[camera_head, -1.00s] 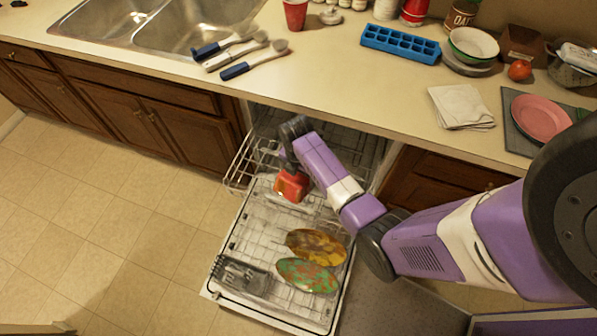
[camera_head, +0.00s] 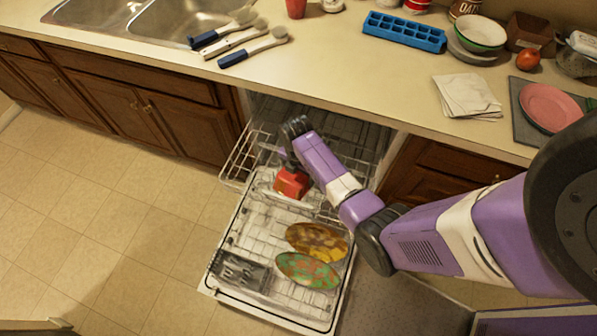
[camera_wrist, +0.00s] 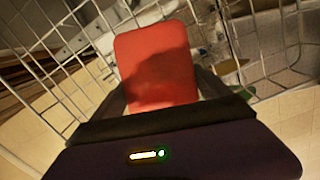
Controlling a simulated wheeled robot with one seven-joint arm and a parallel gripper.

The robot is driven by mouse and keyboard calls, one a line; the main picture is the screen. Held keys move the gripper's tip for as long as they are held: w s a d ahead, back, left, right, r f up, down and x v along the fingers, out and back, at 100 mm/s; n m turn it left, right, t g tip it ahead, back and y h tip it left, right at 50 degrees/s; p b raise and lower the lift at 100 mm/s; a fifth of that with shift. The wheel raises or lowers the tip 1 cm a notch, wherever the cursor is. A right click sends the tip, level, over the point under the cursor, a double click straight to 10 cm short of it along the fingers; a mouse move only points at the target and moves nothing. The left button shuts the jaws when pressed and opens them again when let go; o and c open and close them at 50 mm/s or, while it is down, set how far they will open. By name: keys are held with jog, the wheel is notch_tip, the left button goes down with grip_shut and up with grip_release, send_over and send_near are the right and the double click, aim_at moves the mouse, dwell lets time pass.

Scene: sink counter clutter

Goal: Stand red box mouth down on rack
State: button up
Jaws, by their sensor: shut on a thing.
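The red box (camera_head: 291,183) is low over the lower dishwasher rack (camera_head: 262,222), near that rack's back part. In the wrist view the red box (camera_wrist: 157,65) fills the space between the fingers, with a plain red face toward the camera. My gripper (camera_head: 289,168) is shut on it from above; the fingers also show in the wrist view (camera_wrist: 158,95). The box's mouth is not visible, and I cannot tell whether the box touches the rack's wires.
Two patterned oval plates (camera_head: 317,241) (camera_head: 307,270) stand in the lower rack, with a grey cutlery basket (camera_head: 238,270) at its front left. The upper rack (camera_head: 240,160) is pulled partly out around my arm. The counter (camera_head: 330,75) holds clutter.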

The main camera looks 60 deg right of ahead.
jog(key=shift+s+a+f, duration=0.15)
jog(key=shift+s+f, duration=0.15)
jog(key=shift+s, duration=0.05)
jog(key=o, duration=1.8)
jog(key=shift+w+r, duration=0.1)
jog(key=shift+w+r, duration=0.1)
jog(key=shift+r, duration=0.2)
notch_tip(320, 180, up, 7)
jog(key=shift+a+r, duration=0.1)
jog(key=shift+a, duration=0.05)
